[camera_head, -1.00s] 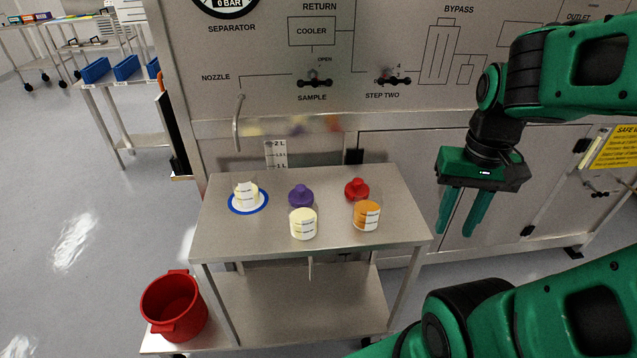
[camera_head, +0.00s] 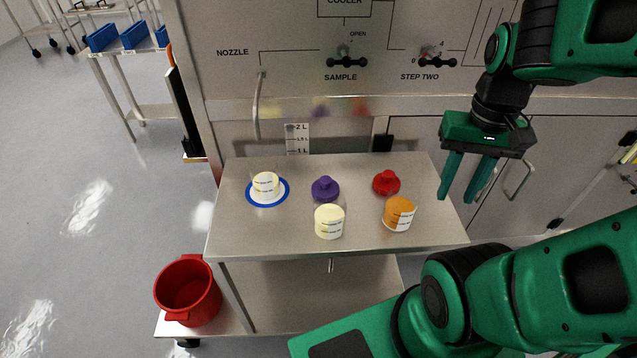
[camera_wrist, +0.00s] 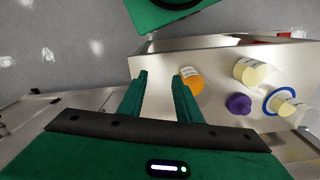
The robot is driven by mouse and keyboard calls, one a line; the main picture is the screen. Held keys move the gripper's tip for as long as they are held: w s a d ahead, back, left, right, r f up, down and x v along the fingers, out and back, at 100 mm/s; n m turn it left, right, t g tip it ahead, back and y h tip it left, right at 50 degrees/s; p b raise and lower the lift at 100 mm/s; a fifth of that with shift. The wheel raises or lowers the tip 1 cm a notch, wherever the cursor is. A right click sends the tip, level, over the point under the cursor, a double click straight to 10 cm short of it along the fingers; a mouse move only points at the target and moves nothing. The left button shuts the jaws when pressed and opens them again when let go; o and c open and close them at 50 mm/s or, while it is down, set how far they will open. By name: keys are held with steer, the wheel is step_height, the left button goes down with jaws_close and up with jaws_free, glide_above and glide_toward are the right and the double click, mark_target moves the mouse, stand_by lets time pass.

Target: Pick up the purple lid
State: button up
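The purple lid (camera_head: 325,189) lies on the steel table, knob up, behind a jar of pale yellow content. It also shows in the wrist view (camera_wrist: 238,103), right of my fingers and apart from them. My gripper (camera_head: 459,198) is open and empty in the head view, above the table's right end and to the right of the lid. In the wrist view my gripper's two green fingers (camera_wrist: 159,76) stand apart with nothing between them. The orange jar (camera_wrist: 192,79) appears just beside the right finger there.
On the steel table (camera_head: 240,230) stand a pale yellow jar (camera_head: 329,221), an orange jar (camera_head: 399,214), a red lid (camera_head: 386,182) and a jar on a blue-rimmed disc (camera_head: 267,191). A red bucket (camera_head: 187,291) stands at lower left. A panel wall rises behind.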

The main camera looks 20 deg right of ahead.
steer(key=shift+o, duration=0.6)
steer(key=shift+a, duration=0.1)
steer(key=o, duration=0.6)
steer(key=shift+s+r, duration=0.2)
steer(key=shift+s, duration=0.1)
steer(key=shift+c, duration=0.2)
steer(key=o, duration=0.5)
steer(key=shift+w+a+r, duration=0.1)
steer(key=shift+a+r, duration=0.05)
steer(key=shift+r, duration=0.05)
steer(key=shift+c, duration=0.2)
steer(key=m, duration=1.2)
glide_toward(325, 179)
steer(key=shift+s+d, duration=0.2)
steer(key=shift+s, duration=0.2)
steer(key=shift+w+a+f, duration=0.1)
steer(key=shift+a+f, duration=0.1)
steer(key=shift+a, duration=0.1)
steer(key=shift+w+f, duration=0.2)
steer(key=shift+f, duration=5.1)
